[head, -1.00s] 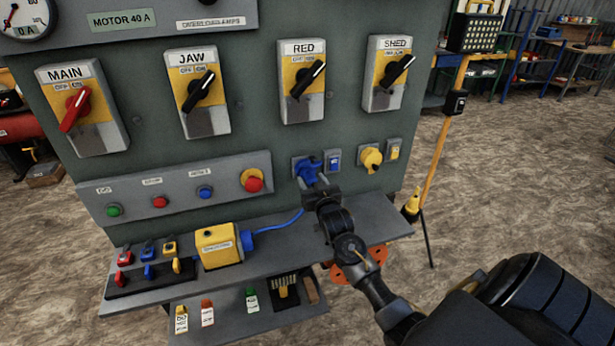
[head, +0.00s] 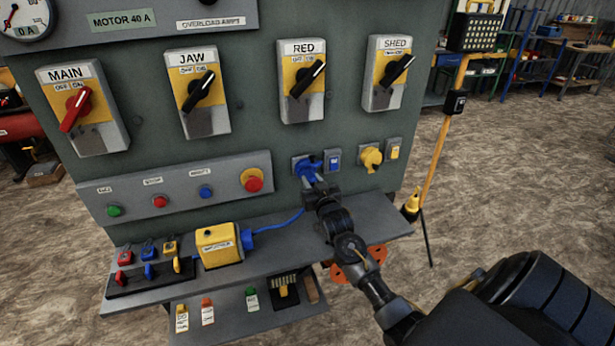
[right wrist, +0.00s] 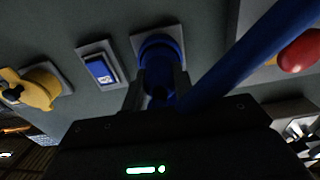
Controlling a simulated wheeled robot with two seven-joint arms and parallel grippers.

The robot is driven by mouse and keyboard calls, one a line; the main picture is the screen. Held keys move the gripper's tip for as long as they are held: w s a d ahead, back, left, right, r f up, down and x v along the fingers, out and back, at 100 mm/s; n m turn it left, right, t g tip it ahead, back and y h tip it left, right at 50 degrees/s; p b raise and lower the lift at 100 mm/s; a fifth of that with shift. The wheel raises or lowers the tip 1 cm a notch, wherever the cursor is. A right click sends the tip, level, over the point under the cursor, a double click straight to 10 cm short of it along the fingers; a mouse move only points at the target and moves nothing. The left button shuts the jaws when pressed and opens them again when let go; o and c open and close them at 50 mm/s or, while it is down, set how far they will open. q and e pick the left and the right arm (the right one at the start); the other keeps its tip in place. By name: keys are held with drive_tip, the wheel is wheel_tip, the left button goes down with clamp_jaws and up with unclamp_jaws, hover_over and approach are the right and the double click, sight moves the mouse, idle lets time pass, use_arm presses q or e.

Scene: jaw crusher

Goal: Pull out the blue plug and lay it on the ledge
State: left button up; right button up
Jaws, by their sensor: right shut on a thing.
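The blue plug (head: 307,170) is at its blue socket on the grey-green panel, left of a small blue switch. My right gripper (head: 316,184) is shut on it from the front. In the right wrist view the two fingers stand either side of the blue plug (right wrist: 158,88), which meets the socket plate (right wrist: 158,45). I cannot tell whether it is fully seated. Its blue cable (head: 280,226) runs to a yellow box on the ledge. The grey ledge (head: 372,223) juts out below the panel and is bare at its right part. My left gripper is not in view.
The yellow box (head: 218,246) and a rack of coloured lockout pieces (head: 150,276) occupy the ledge's left part. A yellow plug (head: 371,158) sits right of the blue switch (head: 333,160). A lower shelf (head: 230,322) holds tags. Switches and push buttons cover the panel.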

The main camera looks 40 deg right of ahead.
drive_tip(key=shift+f, duration=0.1)
idle(0.6)
drive_tip(key=shift+s+a+r+p, duration=0.15)
drive_tip(key=shift+s+r+p, duration=0.05)
drive_tip(key=shift+s+p, duration=0.2)
drive_tip(key=p+v, duration=0.2)
drive_tip(key=v, duration=0.2)
drive_tip(key=shift+s, duration=0.2)
drive_tip(key=shift+a+f, duration=0.1)
drive_tip(key=shift+a, duration=0.05)
